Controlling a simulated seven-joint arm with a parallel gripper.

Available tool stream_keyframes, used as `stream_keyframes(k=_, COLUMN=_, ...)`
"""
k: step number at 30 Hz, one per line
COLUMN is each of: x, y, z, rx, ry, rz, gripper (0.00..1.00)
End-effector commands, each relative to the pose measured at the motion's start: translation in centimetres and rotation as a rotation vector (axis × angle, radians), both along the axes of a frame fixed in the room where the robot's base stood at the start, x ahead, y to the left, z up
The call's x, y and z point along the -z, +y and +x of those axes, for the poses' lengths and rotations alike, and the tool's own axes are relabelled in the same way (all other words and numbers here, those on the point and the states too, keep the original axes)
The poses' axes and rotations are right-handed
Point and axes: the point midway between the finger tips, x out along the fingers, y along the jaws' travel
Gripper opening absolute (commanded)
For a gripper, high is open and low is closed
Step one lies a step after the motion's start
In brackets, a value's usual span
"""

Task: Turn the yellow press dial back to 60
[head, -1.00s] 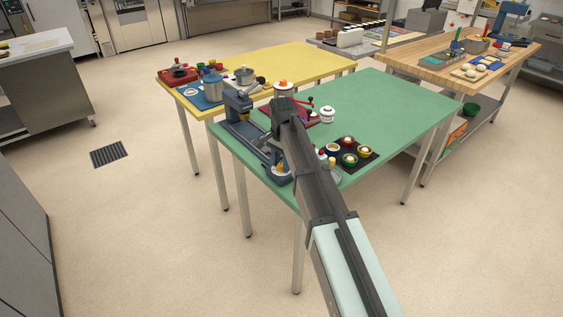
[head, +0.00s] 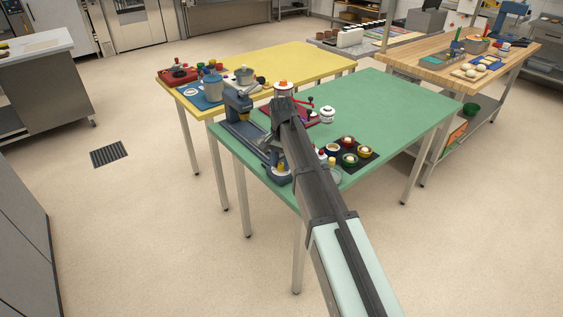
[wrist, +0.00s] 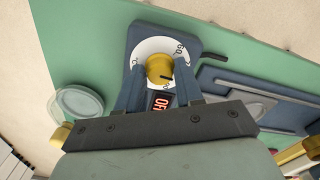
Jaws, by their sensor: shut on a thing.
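The yellow dial (wrist: 157,66) sits on a white numbered plate (wrist: 146,46) on the blue-grey press base in the wrist view. A 60 is readable on the plate, above and right of the dial. A dark mark on the dial points right and slightly down, away from the 60. My gripper (wrist: 158,80) is shut on the dial, one finger on each side. A red-lit display (wrist: 161,103) partly shows between the fingers and seems to read OFF. In the head view the blue press (head: 238,112) stands at the green table's left edge; my arm covers part of it.
A clear round-lidded jar (wrist: 80,102) stands close left of my gripper. On the green table (head: 395,110), a dark mat with several small bowls (head: 348,159) lies right of my arm, and a white jar (head: 327,114) stands behind. The table's right side is clear.

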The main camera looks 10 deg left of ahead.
Motion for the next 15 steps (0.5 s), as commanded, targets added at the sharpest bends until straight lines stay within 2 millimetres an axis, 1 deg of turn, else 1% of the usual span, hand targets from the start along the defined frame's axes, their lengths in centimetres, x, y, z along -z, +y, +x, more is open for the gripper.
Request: stream_keyframes(k=15, x=-0.04, y=0.01, z=0.08, rx=-0.489, ry=-0.001, rz=0.001, gripper=0.06)
